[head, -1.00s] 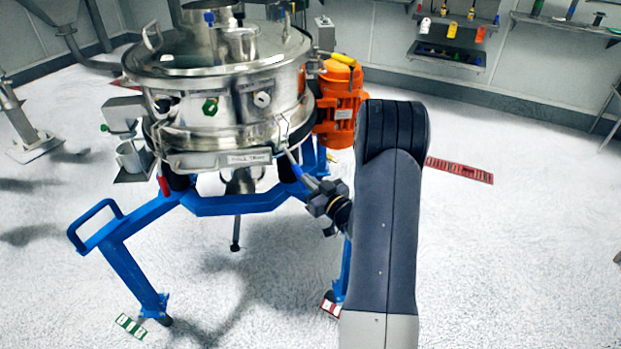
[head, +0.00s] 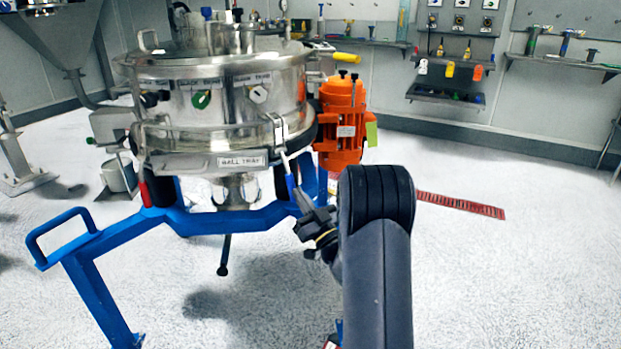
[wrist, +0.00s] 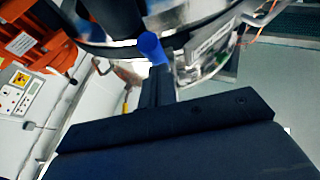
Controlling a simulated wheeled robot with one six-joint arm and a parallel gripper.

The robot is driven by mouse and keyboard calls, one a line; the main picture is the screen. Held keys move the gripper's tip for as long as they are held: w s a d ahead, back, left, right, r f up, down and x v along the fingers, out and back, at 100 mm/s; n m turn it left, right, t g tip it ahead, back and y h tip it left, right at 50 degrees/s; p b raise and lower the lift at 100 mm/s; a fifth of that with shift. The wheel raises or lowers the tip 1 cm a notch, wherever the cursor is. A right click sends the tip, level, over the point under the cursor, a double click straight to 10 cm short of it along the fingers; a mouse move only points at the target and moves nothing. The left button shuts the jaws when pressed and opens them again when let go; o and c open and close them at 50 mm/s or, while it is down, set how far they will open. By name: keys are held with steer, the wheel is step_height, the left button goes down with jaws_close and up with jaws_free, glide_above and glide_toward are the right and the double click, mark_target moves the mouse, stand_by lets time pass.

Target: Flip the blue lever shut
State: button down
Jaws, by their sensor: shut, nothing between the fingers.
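The blue-handled lever (head: 291,183) hangs down and slightly outward from the front right of the steel sifter's lower ring (head: 222,106), on a thin metal rod. My gripper (head: 302,199) is shut and empty, with its fingertips at the lower end of the blue handle. In the wrist view the rounded blue end of the lever (wrist: 150,46) shows just past the shut fingertips (wrist: 157,70). The fingers look close against it, but I cannot tell if they touch. The far side of the handle is hidden.
A red-handled lever (head: 145,194) hangs at the sifter's left, and a yellow handle (head: 346,57) points right. An orange motor (head: 341,122) stands right of the lever. The blue frame (head: 190,218) runs below.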

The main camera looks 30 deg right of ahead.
mark_target(294, 199)
steer(key=w+f+b, duration=0.1)
steer(key=b, duration=0.1)
steer(key=w+f+b, duration=0.1)
steer(key=b, duration=0.2)
steer(key=shift+w+a+f, duration=0.1)
steer(key=shift+w+a, duration=0.1)
steer(key=shift+a, duration=0.05)
steer(key=shift+w+b, duration=0.25)
steer(key=shift+b, duration=0.1)
steer(key=shift+a, duration=0.1)
steer(key=shift+t, duration=0.3)
step_height(294, 199, up, 10)
steer(key=p, duration=0.3)
steer(key=shift+a+f+p, duration=0.1)
steer(key=shift+p, duration=0.2)
steer(key=shift+r, duration=0.35)
steer(key=shift+s+f, duration=0.1)
